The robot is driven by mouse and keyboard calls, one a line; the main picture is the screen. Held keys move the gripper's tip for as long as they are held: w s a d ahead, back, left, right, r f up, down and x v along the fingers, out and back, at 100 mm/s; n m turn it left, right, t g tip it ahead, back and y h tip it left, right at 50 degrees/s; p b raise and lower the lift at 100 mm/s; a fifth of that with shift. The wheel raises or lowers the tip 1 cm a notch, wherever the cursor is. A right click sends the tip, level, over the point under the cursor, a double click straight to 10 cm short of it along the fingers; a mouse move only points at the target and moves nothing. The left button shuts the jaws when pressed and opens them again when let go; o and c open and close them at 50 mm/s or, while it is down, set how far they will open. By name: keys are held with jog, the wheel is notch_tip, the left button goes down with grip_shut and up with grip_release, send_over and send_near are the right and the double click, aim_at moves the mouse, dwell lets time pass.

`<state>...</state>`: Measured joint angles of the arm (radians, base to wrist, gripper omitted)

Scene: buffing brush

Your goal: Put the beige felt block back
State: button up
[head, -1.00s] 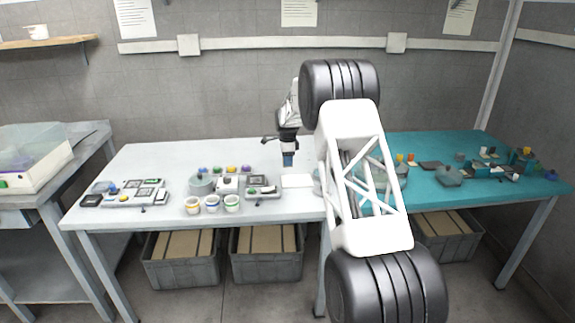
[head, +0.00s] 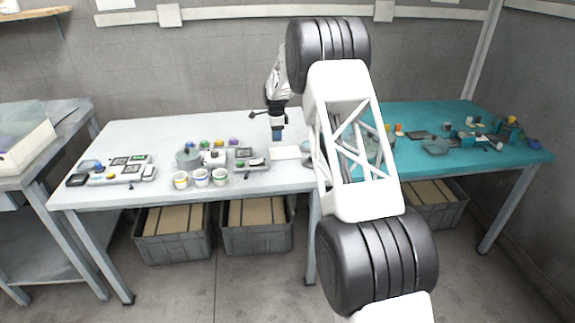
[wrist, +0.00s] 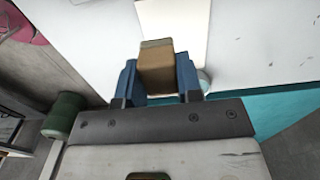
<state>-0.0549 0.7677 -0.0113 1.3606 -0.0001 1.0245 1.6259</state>
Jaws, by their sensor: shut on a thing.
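In the wrist view the beige felt block (wrist: 157,68) shows as a tan-brown block between the two blue fingers of my gripper (wrist: 158,82). The gripper is shut on it. A white rectangular sheet or pad (wrist: 185,22) lies on the white table beyond and partly behind the block. In the head view my gripper (head: 277,135) is above the white table, just left of the white pad (head: 290,152). The block itself cannot be made out there. Whether it touches the table is not clear.
The white table (head: 130,135) carries several cups (head: 201,178), a grey round container (head: 188,158) and flat trays (head: 112,170) to the left. A teal table (head: 460,112) with many small items adjoins at right. My arm hides the join between the tables.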

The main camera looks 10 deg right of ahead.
jog(key=s+d+f, duration=0.1)
jog(key=s+d, duration=0.1)
jog(key=s, duration=1)
jog(key=s+d+f, duration=0.2)
jog(key=s, duration=1)
jog(key=shift+w, duration=0.2)
send_over(288, 166)
jog(key=shift+f, duration=0.8)
jog(key=shift+f, duration=1.75)
jog(key=shift+f, duration=0.15)
jog(key=o, duration=1)
